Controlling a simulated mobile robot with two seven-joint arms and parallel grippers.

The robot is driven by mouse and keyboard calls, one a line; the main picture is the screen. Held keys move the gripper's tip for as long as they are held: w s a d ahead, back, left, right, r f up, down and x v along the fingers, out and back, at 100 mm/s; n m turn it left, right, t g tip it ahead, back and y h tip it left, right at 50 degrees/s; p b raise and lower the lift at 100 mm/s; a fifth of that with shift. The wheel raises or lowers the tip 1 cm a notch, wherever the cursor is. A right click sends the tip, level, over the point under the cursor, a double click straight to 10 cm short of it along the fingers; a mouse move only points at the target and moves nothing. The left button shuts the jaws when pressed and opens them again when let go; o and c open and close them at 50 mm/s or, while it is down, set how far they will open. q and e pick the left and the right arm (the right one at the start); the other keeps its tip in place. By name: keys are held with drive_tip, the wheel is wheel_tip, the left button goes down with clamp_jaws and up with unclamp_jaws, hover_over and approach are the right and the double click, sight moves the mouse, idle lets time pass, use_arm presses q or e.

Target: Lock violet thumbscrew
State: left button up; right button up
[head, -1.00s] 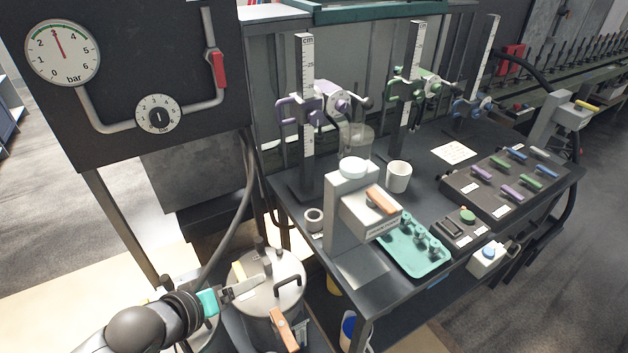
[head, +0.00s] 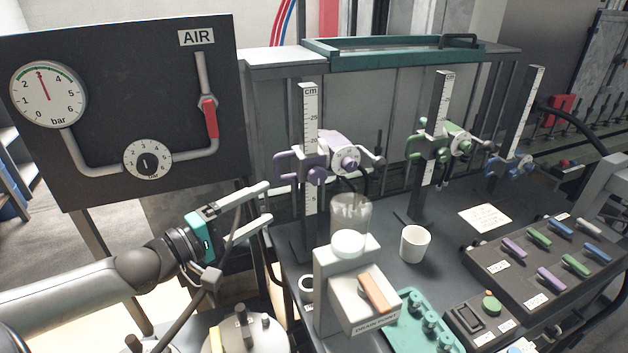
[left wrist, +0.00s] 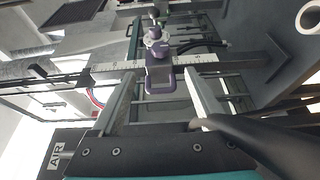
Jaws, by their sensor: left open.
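A violet clamp (head: 322,158) sits on the leftmost upright cm scale post (head: 308,112). It has a loop-shaped bracket on its left and a round dial with a dark crank on its right. A small violet knob (head: 318,175) shows on its front; I cannot tell for certain whether it is the thumbscrew. My left gripper (head: 266,203) is open and empty, left of and slightly below the clamp, its fingers pointing toward the post. In the left wrist view the violet bracket (left wrist: 160,80) appears between the open fingers (left wrist: 160,90), apart from them. My right gripper is out of view.
Green (head: 432,145) and blue (head: 512,167) clamps stand on posts further right. A clear vessel (head: 350,215), white cup (head: 415,244) and grey drain-point unit (head: 330,285) stand near the violet post. The air panel (head: 120,95) is at the left, behind my left arm.

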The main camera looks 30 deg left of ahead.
sight(311, 180)
use_arm(q)
drive_tip(key=shift+b+x, duration=1.2)
drive_tip(key=shift+x, duration=2.6)
drive_tip(key=shift+b+x, duration=0.6)
drive_tip(key=shift+x, duration=2.3)
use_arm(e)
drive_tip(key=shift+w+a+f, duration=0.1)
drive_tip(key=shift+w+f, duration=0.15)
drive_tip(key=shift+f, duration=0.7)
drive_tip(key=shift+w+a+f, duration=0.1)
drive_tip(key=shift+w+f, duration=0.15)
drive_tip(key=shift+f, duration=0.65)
use_arm(q)
drive_tip(key=shift+c, duration=0.3)
clamp_jaws()
